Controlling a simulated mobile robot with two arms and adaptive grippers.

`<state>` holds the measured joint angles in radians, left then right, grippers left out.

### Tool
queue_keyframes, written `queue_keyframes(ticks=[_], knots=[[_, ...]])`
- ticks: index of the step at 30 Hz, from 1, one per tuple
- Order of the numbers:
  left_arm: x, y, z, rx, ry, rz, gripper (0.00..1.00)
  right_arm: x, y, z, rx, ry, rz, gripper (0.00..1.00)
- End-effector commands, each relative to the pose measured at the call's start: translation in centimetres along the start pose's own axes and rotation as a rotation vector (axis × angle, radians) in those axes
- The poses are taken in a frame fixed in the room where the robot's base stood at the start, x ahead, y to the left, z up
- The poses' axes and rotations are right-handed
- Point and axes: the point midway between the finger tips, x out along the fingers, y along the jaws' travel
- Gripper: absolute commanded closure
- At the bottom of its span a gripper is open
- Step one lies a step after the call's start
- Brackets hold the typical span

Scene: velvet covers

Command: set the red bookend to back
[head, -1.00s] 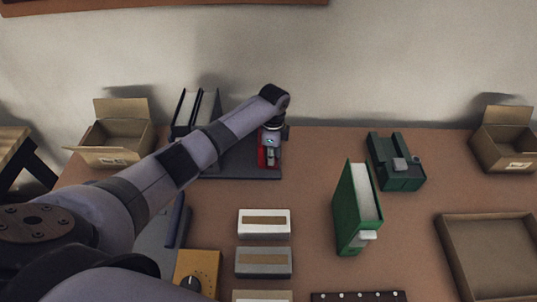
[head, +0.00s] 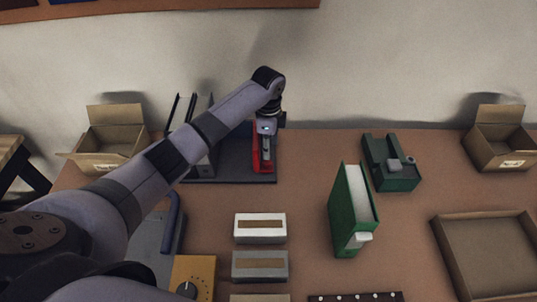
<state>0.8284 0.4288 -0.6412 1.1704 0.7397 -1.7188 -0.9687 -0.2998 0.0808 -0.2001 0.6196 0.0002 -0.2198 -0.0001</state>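The red bookend (head: 267,165) stands at the right part of a dark base plate (head: 230,177) near the back of the table. My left arm reaches across from the lower left, and its gripper (head: 265,142) points down right over the bookend. The fingers are small and partly merge with the red part, so I cannot tell whether they are closed on it. Dark upright dividers (head: 183,110) stand on the left part of the base, partly hidden by my arm. My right gripper is not in view.
A green book-like block (head: 343,212) and a dark green device (head: 388,170) stand to the right. Open cardboard boxes stand at the back left (head: 104,142) and back right (head: 497,142). A shallow tray (head: 437,240) is at the right. White (head: 260,222) and grey (head: 260,260) blocks lie in front.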

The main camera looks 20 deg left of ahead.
Motion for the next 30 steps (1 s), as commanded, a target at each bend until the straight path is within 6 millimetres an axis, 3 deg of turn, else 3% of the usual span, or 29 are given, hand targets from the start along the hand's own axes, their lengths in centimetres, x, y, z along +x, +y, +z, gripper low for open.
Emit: queue_keyframes(ticks=[3, 10, 30], knots=[[-2.6, -0.1, 0.0, 0.0, 0.001, -0.004, 0.57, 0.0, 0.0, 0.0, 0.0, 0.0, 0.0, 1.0], [-5.5, 0.0, 0.0, 0.0, 0.001, -0.002, 0.57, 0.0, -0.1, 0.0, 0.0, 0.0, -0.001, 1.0], [-5.9, 0.0, 0.0, 0.0, 0.0, 0.001, 0.57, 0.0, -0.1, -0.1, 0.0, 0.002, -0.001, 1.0]])
